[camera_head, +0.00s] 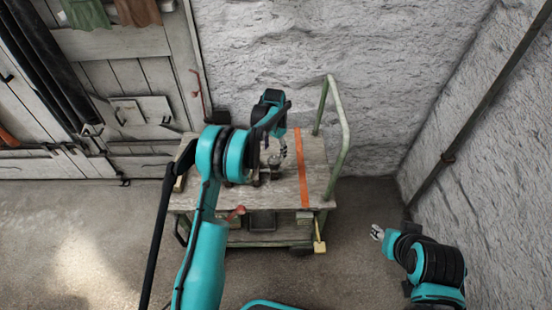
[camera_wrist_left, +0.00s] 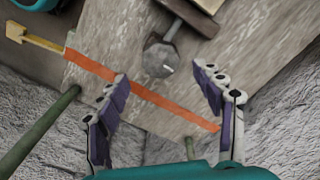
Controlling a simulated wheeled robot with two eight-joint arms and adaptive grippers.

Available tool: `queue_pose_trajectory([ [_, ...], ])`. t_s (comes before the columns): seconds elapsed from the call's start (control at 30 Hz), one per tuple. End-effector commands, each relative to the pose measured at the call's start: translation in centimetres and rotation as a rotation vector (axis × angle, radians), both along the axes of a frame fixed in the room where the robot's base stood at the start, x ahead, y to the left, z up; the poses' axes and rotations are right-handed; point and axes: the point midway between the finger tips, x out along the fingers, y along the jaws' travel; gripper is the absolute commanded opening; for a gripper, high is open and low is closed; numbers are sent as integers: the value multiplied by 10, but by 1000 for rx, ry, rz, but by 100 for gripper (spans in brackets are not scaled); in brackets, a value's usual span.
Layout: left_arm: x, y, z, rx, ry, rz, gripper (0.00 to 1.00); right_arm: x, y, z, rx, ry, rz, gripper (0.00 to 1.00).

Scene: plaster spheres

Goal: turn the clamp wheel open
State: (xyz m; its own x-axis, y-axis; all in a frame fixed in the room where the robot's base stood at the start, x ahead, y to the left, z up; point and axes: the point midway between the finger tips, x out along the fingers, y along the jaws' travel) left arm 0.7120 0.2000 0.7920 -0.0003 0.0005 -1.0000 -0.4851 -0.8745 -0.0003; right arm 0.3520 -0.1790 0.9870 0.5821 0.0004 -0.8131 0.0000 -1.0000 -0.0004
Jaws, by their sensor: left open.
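In the left wrist view, a grey, faceted, wheel-like knob (camera_wrist_left: 158,59) on a short shaft shows between my fingertips. I take it for the clamp wheel. My left gripper (camera_wrist_left: 160,74) is open, with its two purple-and-grey fingers apart and nothing held. The gap between fingers and knob is hard to judge. In the head view my left gripper (camera_head: 283,150) hangs over the wooden cart top (camera_head: 315,180), and my arm partly hides the small fittings there. My right gripper (camera_head: 377,232) is right of the cart, away from it; its fingers are too small to read.
An orange stripe (camera_head: 302,170) crosses the cart top. A green handle rail (camera_head: 344,125) rises at the cart's right end. A yellow-handled tool (camera_head: 319,238) hangs at the front. Rough walls stand behind and to the right; the floor left of the cart is clear.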

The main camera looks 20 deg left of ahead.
Motion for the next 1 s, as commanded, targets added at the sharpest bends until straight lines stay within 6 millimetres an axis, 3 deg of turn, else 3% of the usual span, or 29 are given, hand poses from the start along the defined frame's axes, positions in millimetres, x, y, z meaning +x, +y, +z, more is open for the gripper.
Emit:
queue_pose_trajectory([
  [0.3,0,0,-53,0,-1,1,67,0,0,-22,0,0,0,40],
  [0.63,0,0,-59,0,-1,1,67,0,0,-22,0,0,0,40],
  [0.8,0,0,-59,0,-1,1,23,0,0,-22,0,0,0,40],
  [0.83,0,0,-59,0,-1,1,18,0,0,-22,0,0,0,40],
  [1.0,0,0,-59,0,-1,3,18,0,0,-22,0,0,0,40],
])
